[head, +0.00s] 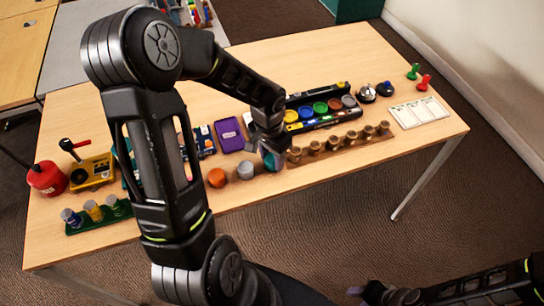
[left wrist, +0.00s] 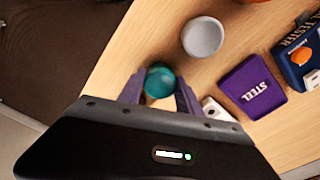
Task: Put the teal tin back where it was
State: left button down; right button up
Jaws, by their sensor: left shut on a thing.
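The teal tin (left wrist: 158,81) is between the two fingers of my left gripper (left wrist: 160,92) in the left wrist view, and the gripper is shut on it. In the head view the teal tin (head: 269,162) shows partly below my left gripper (head: 268,150), near the table's front edge. I cannot tell whether it touches the table. A grey tin (head: 245,170) and an orange tin (head: 217,177) stand to its left. The grey tin also shows in the left wrist view (left wrist: 202,37). My right gripper (head: 375,293) is low at the bottom, away from the table; its fingers are unclear.
A purple box (head: 229,135) marked STEEL lies behind the tins. A row of brass weights (head: 332,144) stands close on the right, before a black tray (head: 318,122) of coloured discs. A white card (head: 418,111) lies at the right. My left arm hides part of the table's left.

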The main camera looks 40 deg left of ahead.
aim_at(270, 160)
pick_arm(q)
jog(key=shift+f, duration=0.2)
jog(key=c, duration=0.8)
grip_release()
jog(key=shift+r, duration=0.1)
jog(key=shift+r, duration=0.1)
jog(key=r, duration=0.8)
jog(key=s+r, duration=0.1)
jog(key=r, duration=0.3)
